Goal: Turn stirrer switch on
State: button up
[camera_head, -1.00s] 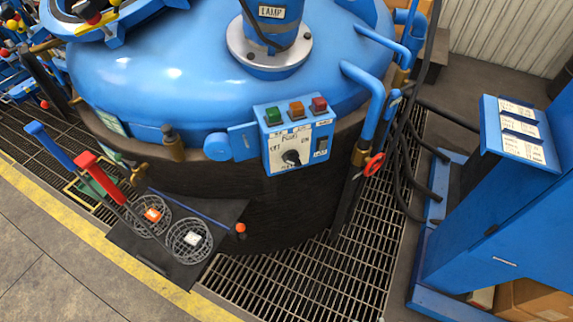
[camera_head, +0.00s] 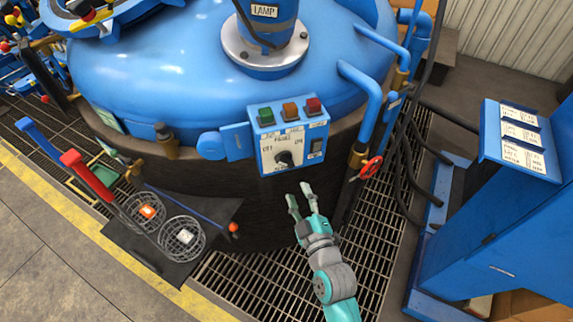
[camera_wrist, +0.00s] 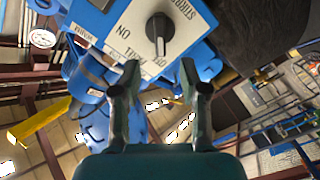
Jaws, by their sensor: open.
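The blue control box (camera_head: 250,129) is mounted on the front of the big blue vessel. The black stirrer knob (camera_head: 285,158) sits on its white label plate, below a green, an orange and a red button. In the wrist view the knob (camera_wrist: 159,30) is at the top, above and between my fingers, with ON and OFF printed beside it. My gripper (camera_head: 301,191) is open and empty, a little below the box and apart from it; it also shows in the wrist view (camera_wrist: 161,80).
A blue cabinet (camera_head: 470,240) is at the right. Two wire baskets (camera_head: 181,237) lie on a dark plate at lower left.

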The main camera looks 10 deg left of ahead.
aim_at(286, 165)
jog(key=x, duration=1.1)
jog(key=shift+a, duration=0.1)
jog(key=shift+s, duration=0.1)
grip_shut()
